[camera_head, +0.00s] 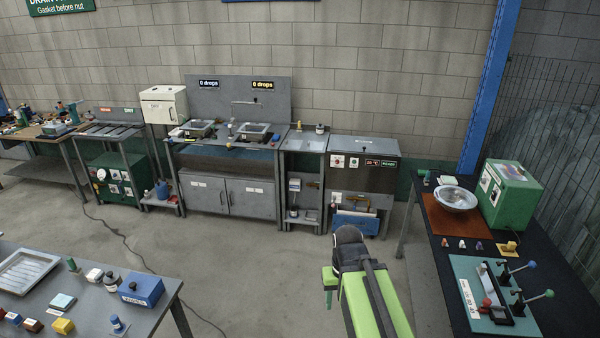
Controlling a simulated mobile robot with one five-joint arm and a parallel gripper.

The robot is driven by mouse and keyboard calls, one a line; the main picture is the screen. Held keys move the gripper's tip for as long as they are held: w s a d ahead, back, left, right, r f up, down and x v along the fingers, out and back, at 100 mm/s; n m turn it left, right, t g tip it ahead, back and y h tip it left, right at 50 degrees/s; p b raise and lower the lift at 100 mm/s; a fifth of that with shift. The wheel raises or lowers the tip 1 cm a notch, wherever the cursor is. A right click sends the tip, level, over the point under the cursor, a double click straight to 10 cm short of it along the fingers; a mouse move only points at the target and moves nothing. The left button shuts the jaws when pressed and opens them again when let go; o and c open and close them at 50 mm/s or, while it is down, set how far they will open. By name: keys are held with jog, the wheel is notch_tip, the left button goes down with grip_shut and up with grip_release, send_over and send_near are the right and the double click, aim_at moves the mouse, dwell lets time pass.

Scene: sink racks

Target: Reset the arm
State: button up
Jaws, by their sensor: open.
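My green and black arm (368,295) reaches up from the bottom edge, right of centre, and ends at a dark rounded joint (349,240). A small green part shows low at its left side. The gripper's fingertips do not show; they seem hidden behind or below the arm. I see nothing held. The visible arm is over the open floor, between the left front table (165,305) and the right bench (425,262), apart from both in the picture.
The right bench bears a metal bowl (456,199), a green box (510,195) and a teal lever fixture (497,297). The left table bears a tray (30,270), a blue box (141,289) and small blocks. A sink unit (228,165) lines the back wall. Grey floor (250,270) is free, with a cable.

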notch_tip(320, 180, down, 20)
jog(key=b, duration=1.6)
jog(key=shift+r+b, duration=0.15)
jog(key=shift+b, duration=0.2)
